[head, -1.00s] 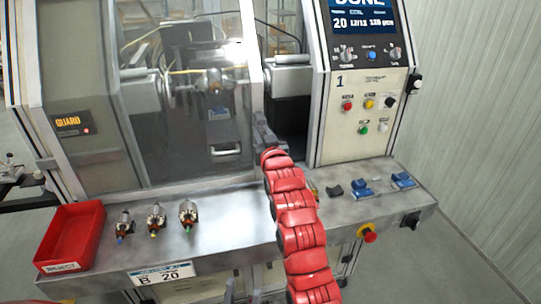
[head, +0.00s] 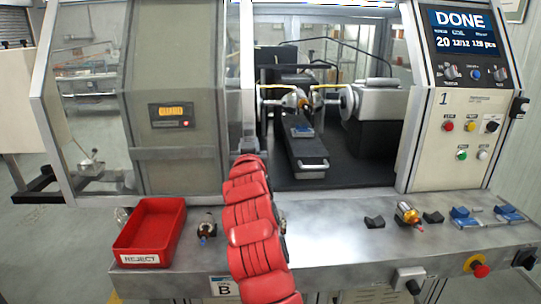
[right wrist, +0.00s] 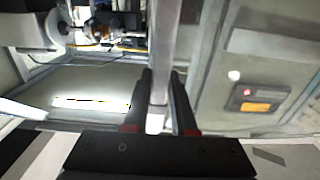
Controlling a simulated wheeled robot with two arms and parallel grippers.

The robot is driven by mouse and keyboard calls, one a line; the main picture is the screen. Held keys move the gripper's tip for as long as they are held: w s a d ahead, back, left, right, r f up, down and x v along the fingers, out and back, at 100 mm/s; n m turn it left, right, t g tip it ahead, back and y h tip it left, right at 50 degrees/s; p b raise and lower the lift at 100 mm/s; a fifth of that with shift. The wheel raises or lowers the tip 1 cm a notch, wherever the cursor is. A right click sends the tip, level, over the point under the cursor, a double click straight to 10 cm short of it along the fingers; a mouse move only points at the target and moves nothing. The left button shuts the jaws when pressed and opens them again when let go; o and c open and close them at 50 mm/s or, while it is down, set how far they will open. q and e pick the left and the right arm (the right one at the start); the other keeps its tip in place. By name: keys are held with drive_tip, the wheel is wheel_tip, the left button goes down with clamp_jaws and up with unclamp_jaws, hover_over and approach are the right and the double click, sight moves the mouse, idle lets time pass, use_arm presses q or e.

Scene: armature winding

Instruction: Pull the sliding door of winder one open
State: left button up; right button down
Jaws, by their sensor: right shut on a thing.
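Winder one, marked "1", stands in front of me with its sliding door (head: 237,85) far to the left. The winding space right of the door's edge is uncovered. My right gripper (head: 245,147) is at the door's front edge, low on the door. In the right wrist view, my right gripper (right wrist: 160,110) is shut on the grey upright door handle (right wrist: 159,85). In the head view the gripper hides most of the handle. Inside the winder, an armature (head: 304,102) sits between the flyer arms, above a black slide (head: 308,150). My left gripper is not in view.
A red reject bin (head: 150,228) and an armature (head: 207,226) stand on the bench at the left. Another armature (head: 408,214) lies near black rests (head: 374,222) at the right. The control panel (head: 468,110) reads "DONE". My right arm covers the bench middle.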

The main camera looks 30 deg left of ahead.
drive_tip(key=shift+s+a+r, duration=0.1)
drive_tip(key=shift+s+a, duration=0.3)
drive_tip(key=shift+a, duration=0.2)
drive_tip(key=c, duration=0.7)
unclamp_jaws()
drive_tip(key=b+v, duration=0.3)
drive_tip(key=v, duration=1.4)
drive_tip(key=shift+s+d, duration=0.15)
